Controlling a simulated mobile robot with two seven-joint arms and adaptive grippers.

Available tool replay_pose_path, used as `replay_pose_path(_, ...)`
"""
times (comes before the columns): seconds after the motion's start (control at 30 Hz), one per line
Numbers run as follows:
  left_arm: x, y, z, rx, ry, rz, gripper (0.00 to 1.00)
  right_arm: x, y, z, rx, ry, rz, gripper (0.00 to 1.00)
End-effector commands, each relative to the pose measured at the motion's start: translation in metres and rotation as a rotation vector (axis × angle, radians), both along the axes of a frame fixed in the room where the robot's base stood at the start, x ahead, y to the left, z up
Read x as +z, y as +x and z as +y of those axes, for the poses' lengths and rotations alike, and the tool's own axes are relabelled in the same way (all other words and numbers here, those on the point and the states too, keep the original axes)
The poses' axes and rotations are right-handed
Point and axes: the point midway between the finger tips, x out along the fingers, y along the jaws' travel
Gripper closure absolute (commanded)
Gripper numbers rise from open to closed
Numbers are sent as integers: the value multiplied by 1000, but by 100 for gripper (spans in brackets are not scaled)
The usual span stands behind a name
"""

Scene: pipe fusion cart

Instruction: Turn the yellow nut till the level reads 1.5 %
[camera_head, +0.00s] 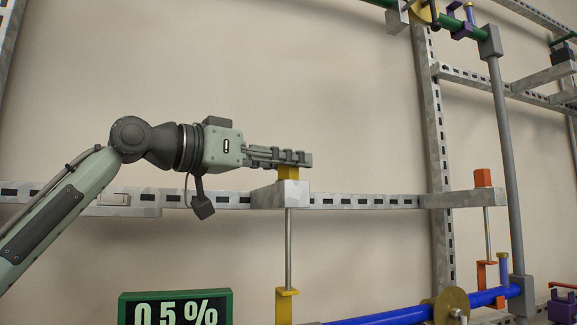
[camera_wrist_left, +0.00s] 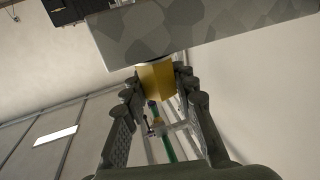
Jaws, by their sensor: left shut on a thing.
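The yellow nut (camera_head: 288,172) sits on top of the grey bracket block (camera_head: 281,196), above a vertical threaded rod (camera_head: 289,245). My left gripper (camera_head: 300,158) comes in level from the left and is shut on the nut, hiding its upper part. The left wrist view shows the nut (camera_wrist_left: 157,82) between the two fingers, right by the bracket. The level display (camera_head: 175,308) is a green-framed box at the lower edge of the head view and reads 0.5 %. My right gripper is in neither view.
A second rod with an orange nut (camera_head: 482,178) stands on the right. A blue pipe (camera_head: 390,317) runs along the bottom, below the slotted rail (camera_head: 365,201). A grey vertical pipe (camera_head: 506,160) stands at the right. The wall area above my left gripper is free.

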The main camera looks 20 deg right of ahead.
Motion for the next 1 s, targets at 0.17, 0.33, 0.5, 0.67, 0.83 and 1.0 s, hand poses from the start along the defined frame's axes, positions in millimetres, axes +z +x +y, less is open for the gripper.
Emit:
replay_pose_path(0.17, -3, -2, -1, 149, 2, -9, 100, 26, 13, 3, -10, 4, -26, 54)
replay_pose_path(0.33, -3, -3, -1, 310, 2, -9, 100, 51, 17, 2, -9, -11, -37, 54)
replay_pose_path(0.5, -3, -3, -3, 470, 1, -6, 100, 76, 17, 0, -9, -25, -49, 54)
replay_pose_path(0.67, -3, -3, -3, 623, 1, -3, 100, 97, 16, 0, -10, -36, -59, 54)
replay_pose_path(0.83, -2, -2, -3, 775, 2, -1, 100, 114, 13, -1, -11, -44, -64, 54)
replay_pose_path(1.0, -2, -2, -2, 904, 2, 0, 100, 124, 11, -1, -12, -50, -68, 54)
